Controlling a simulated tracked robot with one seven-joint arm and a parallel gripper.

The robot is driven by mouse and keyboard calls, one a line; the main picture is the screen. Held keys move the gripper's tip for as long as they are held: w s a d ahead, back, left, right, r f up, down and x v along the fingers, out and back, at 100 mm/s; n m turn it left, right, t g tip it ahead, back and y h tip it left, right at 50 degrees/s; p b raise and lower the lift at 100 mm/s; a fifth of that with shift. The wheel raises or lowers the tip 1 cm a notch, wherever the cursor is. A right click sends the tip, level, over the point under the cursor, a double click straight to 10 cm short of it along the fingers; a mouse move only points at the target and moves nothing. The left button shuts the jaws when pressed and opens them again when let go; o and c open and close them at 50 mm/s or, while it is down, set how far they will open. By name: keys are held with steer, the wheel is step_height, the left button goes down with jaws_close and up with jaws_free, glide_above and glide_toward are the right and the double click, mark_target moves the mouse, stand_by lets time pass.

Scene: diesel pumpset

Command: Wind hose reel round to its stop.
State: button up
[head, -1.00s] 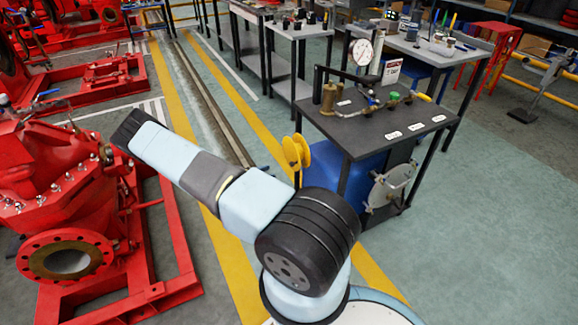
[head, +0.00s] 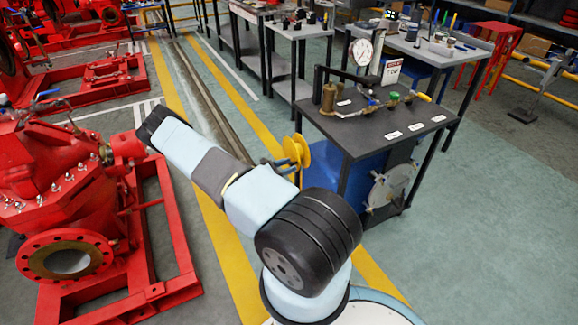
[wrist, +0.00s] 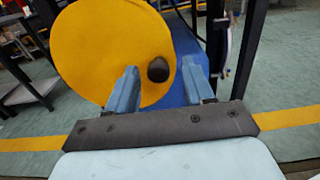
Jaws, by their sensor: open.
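The hose reel (head: 303,152) is a yellow spool at the left side of the dark-topped test bench. In the wrist view its yellow disc (wrist: 105,50) fills the upper left, with a short dark crank knob (wrist: 158,69) near its right edge. My gripper (wrist: 160,67) is open, its two blue-grey fingers pointing at the disc. The knob shows between the fingertips; I cannot tell whether they reach around it or touch it. In the head view my arm partly hides the gripper, and its fingers show just left of the reel.
The test bench (head: 375,128) carries a gauge (head: 362,52), brass fittings and valves. A round grey lid (head: 390,185) is on its lower front. Red pumps on frames (head: 70,190) stand at the left. Floor with yellow lines lies between.

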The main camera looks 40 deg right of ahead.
steer(key=shift+c, duration=0.5)
steer(key=shift+s, duration=0.1)
jaws_close()
steer(key=shift+s+d, duration=0.1)
steer(key=shift+d, duration=0.5)
steer(key=shift+a, duration=0.9)
